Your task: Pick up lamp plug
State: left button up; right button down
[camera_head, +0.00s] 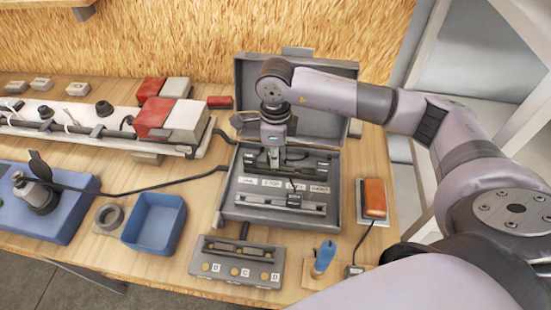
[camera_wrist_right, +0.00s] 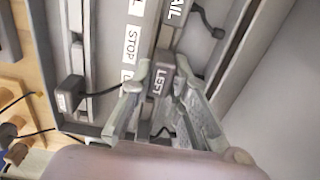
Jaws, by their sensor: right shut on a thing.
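My right gripper (camera_head: 273,160) reaches down into the open grey case (camera_head: 231,205). In the right wrist view its fingers (camera_wrist_right: 158,88) are shut on a dark grey plug (camera_wrist_right: 164,62), whose white label reads LEFT. The plug is low in the case, beside white labels reading STOP and TAIL; I cannot tell if it is clear of what lies under it. Another dark plug (camera_head: 294,200) with a cable sits on a rail in the case, and it also shows in the right wrist view (camera_wrist_right: 70,96). My left gripper is not in view.
A grey box with round buttons (camera_head: 237,262) stands in front of the case. A blue bin (camera_head: 155,222) is to the left, an orange-topped block (camera_head: 374,197) to the right. A blue-handled tool (camera_head: 324,258) stands front right. A long white bar (camera_head: 60,122) lies back left.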

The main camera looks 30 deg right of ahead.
notch_tip(320, 180, up, 18)
jog(key=b, duration=0.2)
jog(key=shift+r, duration=0.2)
jog(key=s+d+f+b, duration=0.1)
jog(key=d+f+b, duration=0.1)
jog(key=f+b, duration=0.4)
jog(key=s+d+f+b, duration=0.2)
jog(key=f+b, duration=0.4)
jog(key=shift+s+d+f, duration=0.15)
jog(key=shift+s+d, duration=0.1)
jog(key=shift+d, duration=0.05)
dwell(0.4)
